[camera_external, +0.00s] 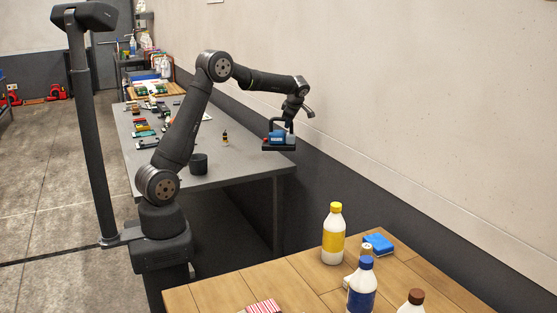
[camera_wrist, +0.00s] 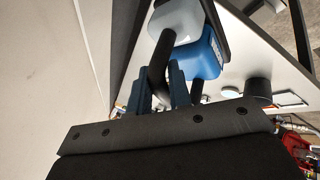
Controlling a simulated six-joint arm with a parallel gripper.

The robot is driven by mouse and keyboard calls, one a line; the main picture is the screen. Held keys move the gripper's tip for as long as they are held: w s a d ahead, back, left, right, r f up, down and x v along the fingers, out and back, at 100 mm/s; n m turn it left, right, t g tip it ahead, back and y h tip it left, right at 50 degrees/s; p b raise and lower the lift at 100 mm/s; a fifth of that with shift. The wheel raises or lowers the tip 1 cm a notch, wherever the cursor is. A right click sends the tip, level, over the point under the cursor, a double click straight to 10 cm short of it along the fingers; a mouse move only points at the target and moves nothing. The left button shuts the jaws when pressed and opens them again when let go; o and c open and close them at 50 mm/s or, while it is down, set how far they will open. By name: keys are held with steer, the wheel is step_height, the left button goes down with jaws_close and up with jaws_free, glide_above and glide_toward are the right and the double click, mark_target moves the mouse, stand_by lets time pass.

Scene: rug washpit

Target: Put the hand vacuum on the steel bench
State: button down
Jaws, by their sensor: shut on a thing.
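The hand vacuum (camera_external: 277,136) has a blue body, a grey end and a dark handle. It also shows in the wrist view, with its blue body (camera_wrist: 203,57) beyond my fingers. My gripper (camera_external: 291,116) is shut on its dark handle, and the fingers (camera_wrist: 162,88) stand on either side of it. The vacuum hangs at the right end of the grey steel bench (camera_external: 225,172), near its corner by the wall. I cannot tell whether its underside touches the bench top.
A black cup (camera_external: 198,163) and a small yellow-and-black item (camera_external: 225,138) stand on the bench. Several colourful items lie farther back. A wooden table (camera_external: 225,295) in front holds a yellow-capped bottle (camera_external: 333,233), other bottles and a blue sponge (camera_external: 379,244). The wall runs close along the right.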

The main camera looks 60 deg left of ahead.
steer(key=shift+s+a+r+n+g, duration=0.15)
steer(key=shift+a+r+n+g, duration=0.15)
steer(key=shift+a+r+n, duration=0.25)
steer(key=a+r+x, duration=0.1)
steer(key=x, duration=0.6)
steer(key=a+r+x, duration=0.1)
steer(key=a+x, duration=0.1)
steer(key=x, duration=0.6)
steer(key=shift+s+a+f, duration=0.15)
steer(key=shift+s+a, duration=0.05)
steer(key=shift+s, duration=0.15)
steer(key=c, duration=1.3)
jaws_free()
steer(key=v, duration=1.2)
steer(key=shift+f, duration=0.1)
